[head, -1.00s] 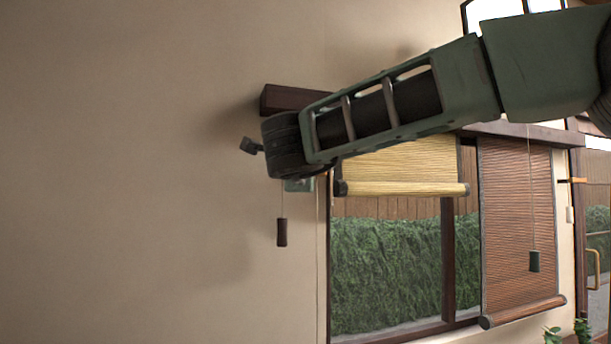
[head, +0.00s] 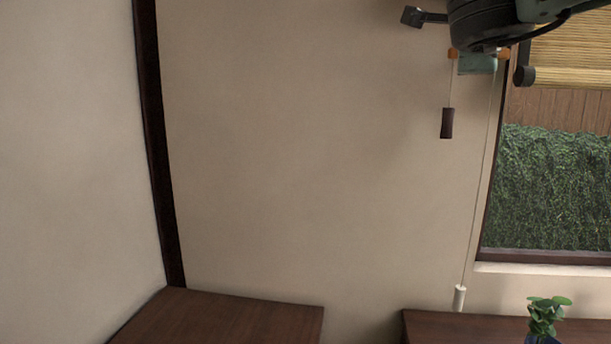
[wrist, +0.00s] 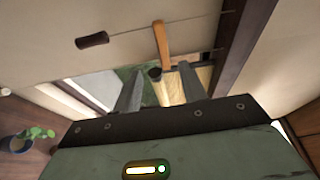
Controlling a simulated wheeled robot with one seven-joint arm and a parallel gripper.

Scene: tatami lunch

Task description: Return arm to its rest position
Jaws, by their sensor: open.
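My gripper (head: 478,64) is at the upper right of the head view, high in front of the wall, mostly covered by my dark wrist. In the wrist view my gripper (wrist: 160,90) shows two grey fingers spread apart with nothing held between them. An orange-brown wooden bar (wrist: 161,42) lies just beyond the fingertips; its end also shows beside my gripper in the head view (head: 453,54). I cannot tell whether they touch. A dark brown cord pull (head: 447,123) hangs below it and also shows in the wrist view (wrist: 92,40).
A window (head: 545,190) with a rolled straw blind (head: 570,75) is at the right. A white pull (head: 460,298) hangs low on a cord. Brown wooden tops (head: 225,318) stand along the wall, with a potted plant (head: 545,315) at right. The wall's middle is clear.

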